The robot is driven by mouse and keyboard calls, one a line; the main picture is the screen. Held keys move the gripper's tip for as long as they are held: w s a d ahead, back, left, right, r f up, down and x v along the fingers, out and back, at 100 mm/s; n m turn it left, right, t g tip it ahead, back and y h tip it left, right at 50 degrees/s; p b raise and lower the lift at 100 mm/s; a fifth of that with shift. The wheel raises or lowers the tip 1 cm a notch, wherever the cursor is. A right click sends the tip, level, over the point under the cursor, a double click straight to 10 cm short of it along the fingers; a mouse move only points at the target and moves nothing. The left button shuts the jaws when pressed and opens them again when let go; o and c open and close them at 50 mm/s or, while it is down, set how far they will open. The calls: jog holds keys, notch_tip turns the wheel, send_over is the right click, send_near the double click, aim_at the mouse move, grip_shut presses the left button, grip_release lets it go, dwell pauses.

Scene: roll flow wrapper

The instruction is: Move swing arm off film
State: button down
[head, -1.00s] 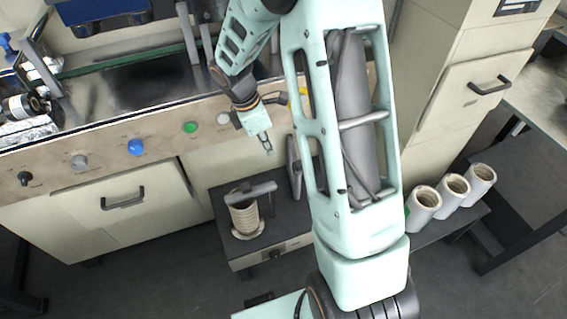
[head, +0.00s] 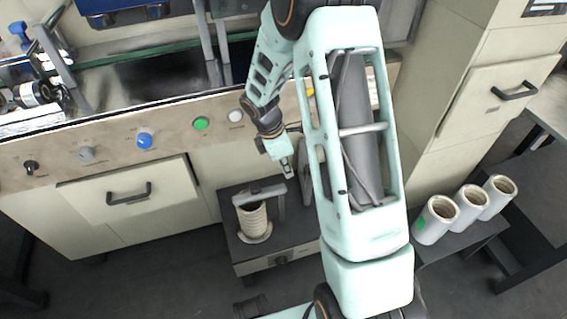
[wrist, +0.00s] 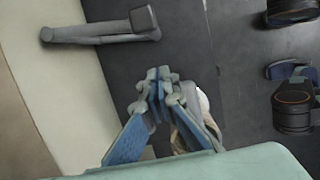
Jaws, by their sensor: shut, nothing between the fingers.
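The swing arm (head: 261,194) is a grey bar lying across the top of the film roll (head: 253,222) in the head view. The roll is cream, ribbed and upright on a low dark stand. My gripper (head: 289,172) is shut and empty, above and right of the bar, close to a grey upright piece (head: 305,172). In the wrist view my gripper (wrist: 158,78) has its blue fingers together. Behind them a cream round thing and a grey bar (wrist: 198,122) are partly hidden; they look like the roll and swing arm. Contact with the bar cannot be made out.
The machine front (head: 120,180) with knobs and a drawer handle stands behind the stand (head: 280,245). Several white rolls (head: 468,205) sit on a low shelf at right. A grey bar (wrist: 100,32) runs along the upper left of the wrist view. Dark floor lies in front.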

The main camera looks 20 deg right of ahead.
jog(key=d, duration=0.4)
jog(key=shift+w+r, duration=0.1)
dwell(0.3)
jog(key=d+n+t+p, duration=0.2)
jog(key=d+n+p, duration=0.6)
jog(key=d+p, duration=0.3)
jog(key=shift+d+n+y, duration=0.3)
jog(key=shift+d+y, duration=0.1)
jog(key=shift+d+r, duration=0.1)
dwell(0.3)
